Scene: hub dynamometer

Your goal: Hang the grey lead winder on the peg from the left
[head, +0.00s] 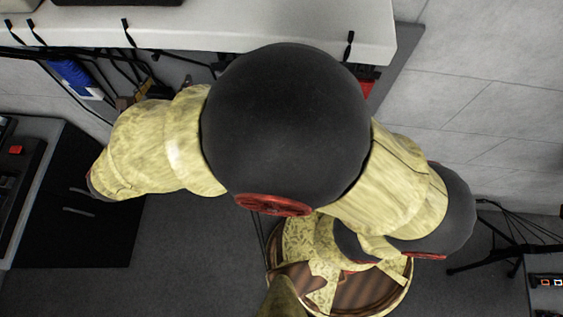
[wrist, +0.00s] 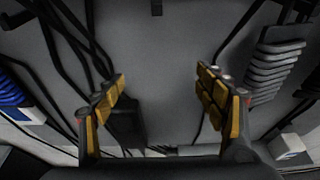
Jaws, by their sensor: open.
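My gripper (wrist: 162,92) is open in the wrist view, with its yellow-padded fingers wide apart and nothing between them. Behind the gap is a plain grey panel (wrist: 165,60). A grey ribbed piece (wrist: 274,72) hangs at the right of the wrist view, apart from the fingers; it may be the grey lead winder, but I cannot tell for sure. In the head view my own arm hides the gripper and much of the area under the bench.
Black cables (wrist: 68,45) hang left of the gripper, beside a dark box (wrist: 126,122). A blue piece (head: 75,78) sits under the white bench (head: 240,28), and a red one (head: 367,88) at its right. Dark drawers (head: 85,210) stand left; a black stand (head: 490,250) stands right.

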